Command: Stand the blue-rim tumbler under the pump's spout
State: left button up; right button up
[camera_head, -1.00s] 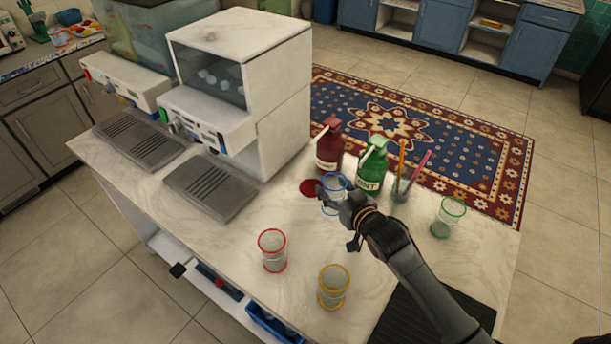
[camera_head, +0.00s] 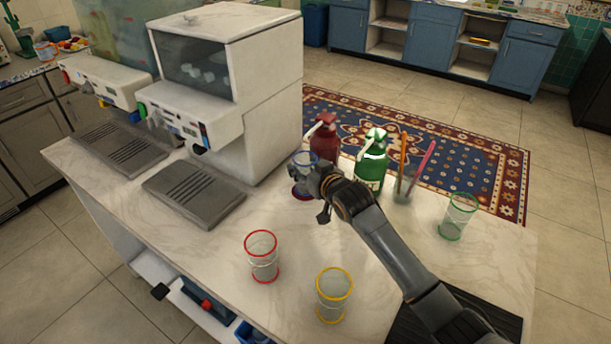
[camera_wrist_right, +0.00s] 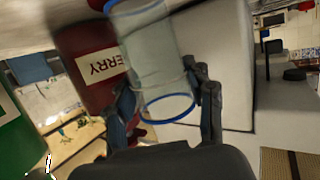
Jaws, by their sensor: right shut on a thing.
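The clear blue-rim tumbler (camera_head: 304,164) is in my right gripper (camera_head: 318,178), which is shut around its side. In the right wrist view the tumbler (camera_wrist_right: 150,60) sits between the two fingers (camera_wrist_right: 168,98). The red pump bottle (camera_head: 325,146) stands just behind and right of the tumbler, its pale spout (camera_head: 317,129) reaching left above the rim. The tumbler appears over the dark red disc (camera_head: 301,191); I cannot tell whether it touches it. In the wrist view the red bottle (camera_wrist_right: 82,65) shows part of its label, "ERRY". My left gripper is out of view.
A green pump bottle (camera_head: 371,168) and a glass with sticks (camera_head: 405,185) stand to the right. Red-rim (camera_head: 262,258), yellow-rim (camera_head: 333,296) and green-rim (camera_head: 459,217) tumblers stand on the counter. A white machine (camera_head: 250,90) with a grey drip tray (camera_head: 194,192) is at left.

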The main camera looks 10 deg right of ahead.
jog(key=shift+f, duration=0.15)
jog(key=o, duration=1.2)
jog(key=shift+f, duration=0.1)
jog(key=shift+r, duration=0.25)
jog(key=shift+p+v, duration=5.4)
jog(key=shift+v, duration=0.6)
